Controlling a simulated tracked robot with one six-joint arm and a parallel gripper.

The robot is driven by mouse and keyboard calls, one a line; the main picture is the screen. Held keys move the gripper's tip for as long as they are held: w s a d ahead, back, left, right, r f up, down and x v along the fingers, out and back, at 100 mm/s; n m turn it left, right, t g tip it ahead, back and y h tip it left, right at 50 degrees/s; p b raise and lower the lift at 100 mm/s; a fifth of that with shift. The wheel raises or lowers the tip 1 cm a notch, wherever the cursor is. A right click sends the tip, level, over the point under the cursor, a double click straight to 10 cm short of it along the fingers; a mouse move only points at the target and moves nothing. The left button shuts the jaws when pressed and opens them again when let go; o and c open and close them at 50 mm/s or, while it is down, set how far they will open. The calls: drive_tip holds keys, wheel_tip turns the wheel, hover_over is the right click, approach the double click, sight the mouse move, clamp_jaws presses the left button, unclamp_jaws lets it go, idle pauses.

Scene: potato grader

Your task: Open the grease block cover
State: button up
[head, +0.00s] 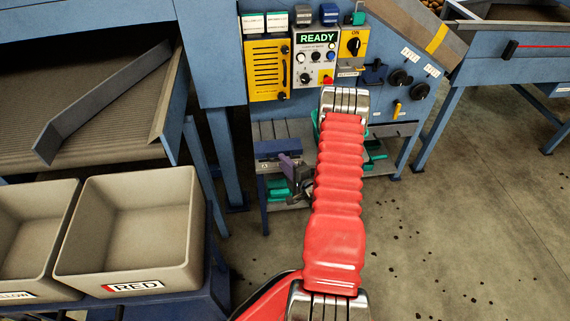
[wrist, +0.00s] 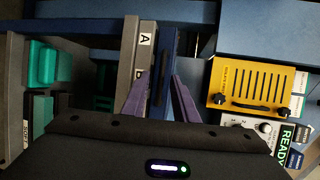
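No part is clearly marked as the grease block cover, so I cannot tell for sure which one it is. A yellow slotted panel (head: 268,69) with black knobs and a dark handle is upright on the blue machine's front. It also shows right of my gripper in the wrist view (wrist: 258,82). A small dark block (head: 375,72) sits right of the control panel. My gripper (head: 287,160) is low, in front of the shelf. In the wrist view its purple fingers (wrist: 160,80) are apart with nothing held between them. The grey edge marked A shows just beyond them.
The control panel (head: 316,58) reads READY. The shelf unit (head: 283,130) below holds teal items (wrist: 45,65). A grey bin (head: 130,225) marked RED stands at left. Black knobs (head: 400,77) stick out at right. The floor at right is open, with dark specks.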

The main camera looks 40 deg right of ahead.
clamp_jaws()
drive_tip(key=shift+s+d+f, duration=0.1)
idle(1.2)
